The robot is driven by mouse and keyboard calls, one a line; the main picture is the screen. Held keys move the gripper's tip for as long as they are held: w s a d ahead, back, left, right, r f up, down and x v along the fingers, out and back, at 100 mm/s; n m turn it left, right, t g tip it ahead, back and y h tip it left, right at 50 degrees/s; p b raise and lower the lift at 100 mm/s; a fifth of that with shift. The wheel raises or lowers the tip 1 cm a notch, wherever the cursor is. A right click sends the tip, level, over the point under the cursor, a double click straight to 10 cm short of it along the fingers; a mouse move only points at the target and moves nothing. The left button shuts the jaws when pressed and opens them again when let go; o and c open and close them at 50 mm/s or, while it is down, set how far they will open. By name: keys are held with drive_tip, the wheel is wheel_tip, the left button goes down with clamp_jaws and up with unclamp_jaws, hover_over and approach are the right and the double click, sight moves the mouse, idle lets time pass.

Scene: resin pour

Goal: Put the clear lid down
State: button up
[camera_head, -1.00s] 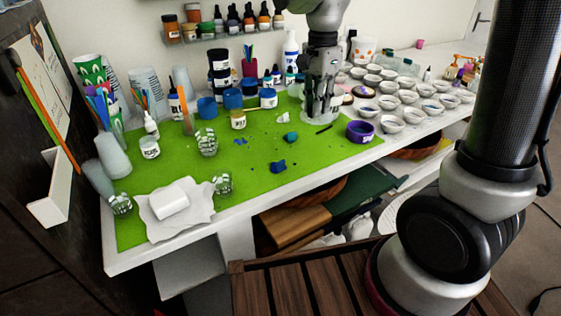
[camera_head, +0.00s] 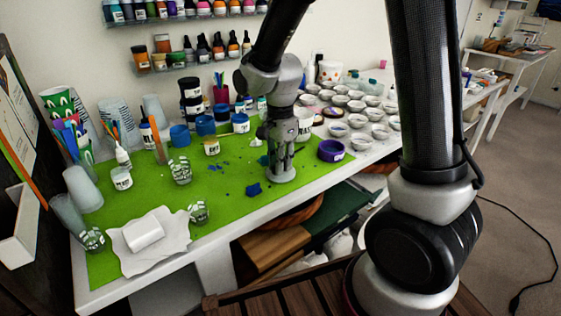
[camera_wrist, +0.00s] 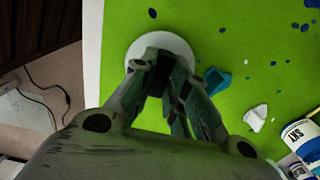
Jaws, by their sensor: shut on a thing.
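The clear lid (camera_head: 288,177) is a pale, round, whitish disc under my fingertips, near the front edge of the green mat (camera_head: 226,210). In the wrist view the lid (camera_wrist: 183,44) lies at the mat's edge beside the white table rim. My gripper (camera_head: 279,163) points down and is shut on the lid; its fingers (camera_wrist: 166,80) cover part of the disc. I cannot tell whether the lid touches the mat or hangs just above it.
A labelled jar (camera_wrist: 301,134) and a white scrap (camera_wrist: 255,117) show in the wrist view. Bare mat lies toward the left.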

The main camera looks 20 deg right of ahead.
drive_tip(key=o, duration=0.8)
drive_tip(key=shift+f, duration=0.1)
wheel_tip(320, 180, up, 12)
drive_tip(key=s+d+r+n+t, duration=0.2)
drive_tip(key=s+d+r+n, duration=0.1)
drive_tip(key=s+d+n, duration=0.4)
drive_tip(key=s+d+r+n+t, duration=0.2)
drive_tip(key=s+d+n, duration=0.5)
drive_tip(key=s, duration=0.5)
drive_tip(key=shift+d+r, duration=0.45)
drive_tip(key=shift+r, duration=0.3)
